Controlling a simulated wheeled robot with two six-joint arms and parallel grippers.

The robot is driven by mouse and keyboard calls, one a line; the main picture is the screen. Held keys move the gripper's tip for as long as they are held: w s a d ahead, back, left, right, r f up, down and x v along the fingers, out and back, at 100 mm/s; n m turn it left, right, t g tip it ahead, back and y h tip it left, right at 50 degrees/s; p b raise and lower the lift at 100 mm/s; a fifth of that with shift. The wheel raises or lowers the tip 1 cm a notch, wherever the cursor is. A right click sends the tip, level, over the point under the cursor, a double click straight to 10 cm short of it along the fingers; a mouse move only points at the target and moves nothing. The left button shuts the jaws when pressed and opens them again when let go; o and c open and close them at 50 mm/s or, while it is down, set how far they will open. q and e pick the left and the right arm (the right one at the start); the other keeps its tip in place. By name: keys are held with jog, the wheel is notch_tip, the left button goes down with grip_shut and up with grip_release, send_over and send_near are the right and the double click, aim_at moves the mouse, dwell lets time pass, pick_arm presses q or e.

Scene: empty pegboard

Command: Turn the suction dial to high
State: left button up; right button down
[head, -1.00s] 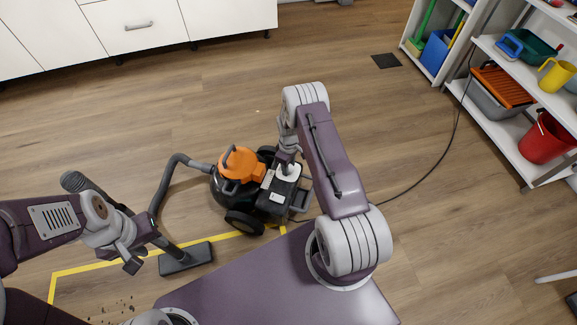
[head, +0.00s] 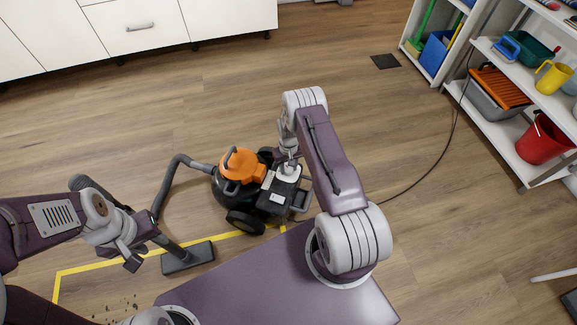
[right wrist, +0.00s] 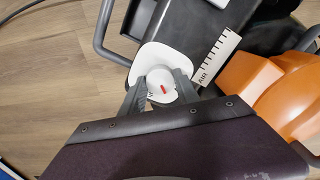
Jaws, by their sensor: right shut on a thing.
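The suction dial (right wrist: 161,86) is a round white knob with a red mark, on a white rounded plate (right wrist: 150,60) on the vacuum cleaner's top. My right gripper (right wrist: 160,92) is shut on the dial, with a finger on each side of it. In the head view the vacuum (head: 247,187) is black with an orange cover, and my right gripper (head: 288,168) reaches down to its top. The lettering around the dial is mostly hidden by the fingers. My left gripper (head: 140,255) is beside the upright hose wand (head: 165,240); whether it grips anything is unclear.
The grey hose (head: 170,175) curves left of the vacuum to a floor head (head: 188,258). Yellow tape (head: 100,268) and dark debris (head: 115,310) lie on the floor. Shelves (head: 500,110) stand at the right, and a cable runs toward them. Floor behind the vacuum is clear.

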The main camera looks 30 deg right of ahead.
aim_at(288, 169)
jog(key=m, duration=0.5)
jog(key=shift+m+p, duration=0.3)
jog(key=shift+p, duration=0.1)
jog(key=shift+m, duration=2.2)
jog(key=c, duration=0.9)
grip_release()
notch_tip(288, 169, up, 9)
jog(key=p, duration=0.5)
